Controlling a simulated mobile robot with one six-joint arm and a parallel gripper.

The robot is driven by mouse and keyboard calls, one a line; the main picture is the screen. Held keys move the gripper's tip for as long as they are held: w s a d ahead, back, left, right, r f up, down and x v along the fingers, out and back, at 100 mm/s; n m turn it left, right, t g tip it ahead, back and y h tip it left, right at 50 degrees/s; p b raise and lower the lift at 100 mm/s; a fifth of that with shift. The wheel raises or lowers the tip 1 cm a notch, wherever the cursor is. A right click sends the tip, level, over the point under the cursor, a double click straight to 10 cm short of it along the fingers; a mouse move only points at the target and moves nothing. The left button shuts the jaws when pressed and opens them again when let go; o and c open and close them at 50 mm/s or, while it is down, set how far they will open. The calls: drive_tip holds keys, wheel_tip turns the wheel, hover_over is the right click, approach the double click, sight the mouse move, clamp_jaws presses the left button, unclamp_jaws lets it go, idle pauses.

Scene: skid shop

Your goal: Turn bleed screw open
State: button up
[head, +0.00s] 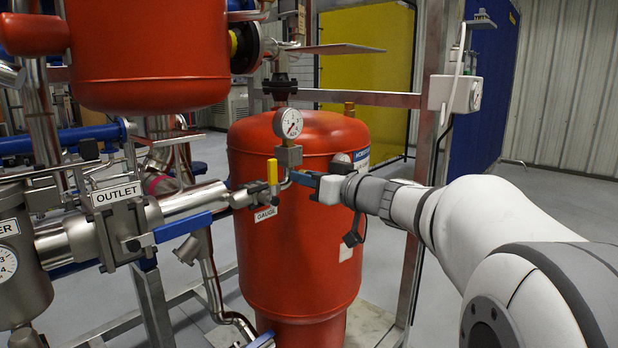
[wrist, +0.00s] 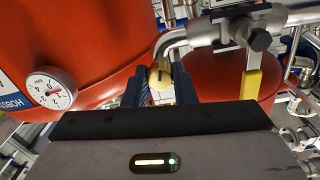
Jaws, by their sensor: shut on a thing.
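The bleed screw (wrist: 160,76) shows in the wrist view as a brass-coloured round head with a dark line on it, at the end of a bent steel pipe. My gripper (wrist: 160,88) has one blue finger on each side of the screw and is shut on it. In the head view my gripper (head: 304,179) reaches in from the right, just below the pressure gauge (head: 288,123). The screw itself is hidden there by the fingers.
A yellow-handled gauge valve (head: 272,172) sits just left of my gripper, with its handle upright. A red vessel (head: 290,245) stands close behind. A blue-handled outlet valve (head: 183,227) is further left. A steel post (head: 420,160) rises behind my arm.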

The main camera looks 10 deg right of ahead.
drive_tip(key=shift+r+n, duration=0.15)
drive_tip(key=shift+n, duration=0.45)
drive_tip(key=o, duration=1)
drive_tip(key=p+v, duration=0.1)
drive_tip(key=v, duration=0.6)
drive_tip(key=shift+s+d, duration=0.25)
drive_tip(key=shift+s, duration=0.05)
drive_tip(key=shift+p, duration=0.35)
